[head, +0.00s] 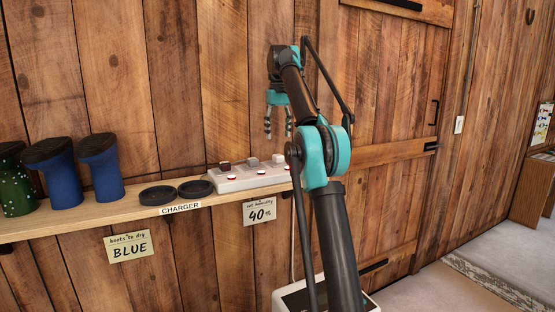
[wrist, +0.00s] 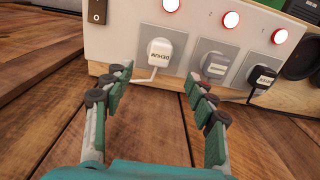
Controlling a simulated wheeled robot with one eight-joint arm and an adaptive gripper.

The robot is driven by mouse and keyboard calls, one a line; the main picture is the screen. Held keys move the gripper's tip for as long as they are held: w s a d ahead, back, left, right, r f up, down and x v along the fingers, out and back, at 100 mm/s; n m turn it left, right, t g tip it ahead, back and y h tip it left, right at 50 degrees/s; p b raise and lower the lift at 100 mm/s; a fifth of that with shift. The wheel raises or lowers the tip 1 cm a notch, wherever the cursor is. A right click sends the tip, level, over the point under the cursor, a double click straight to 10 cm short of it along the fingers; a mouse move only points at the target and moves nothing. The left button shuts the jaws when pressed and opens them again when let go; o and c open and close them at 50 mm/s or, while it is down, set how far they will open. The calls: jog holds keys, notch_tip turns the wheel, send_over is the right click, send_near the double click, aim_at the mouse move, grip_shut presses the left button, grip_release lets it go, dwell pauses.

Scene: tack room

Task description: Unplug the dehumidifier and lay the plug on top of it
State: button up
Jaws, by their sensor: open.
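The white plug (wrist: 160,52), with a label that seems to read DEHUM, sits in the power strip (head: 240,182) and has a white cord. In the head view the plug (head: 278,159) is at the strip's right end. My gripper (head: 278,128) is open and empty, pointing down above that plug. In the wrist view the fingers (wrist: 155,80) are spread just short of the white plug, apart from it. The dehumidifier (head: 373,303) appears to be the white box below the shelf, mostly hidden behind my arm.
A grey plug (wrist: 215,65) and a black plug (wrist: 262,80) sit beside the white one. Red lights line the strip. Two dark charger pads (head: 158,195) and boots (head: 62,180) stand left on the shelf (head: 120,210). The plank wall is close behind.

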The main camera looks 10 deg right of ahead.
aim_at(278, 155)
jog(key=shift+f, duration=4.5)
grip_shut()
jog(key=shift+r, duration=2.95)
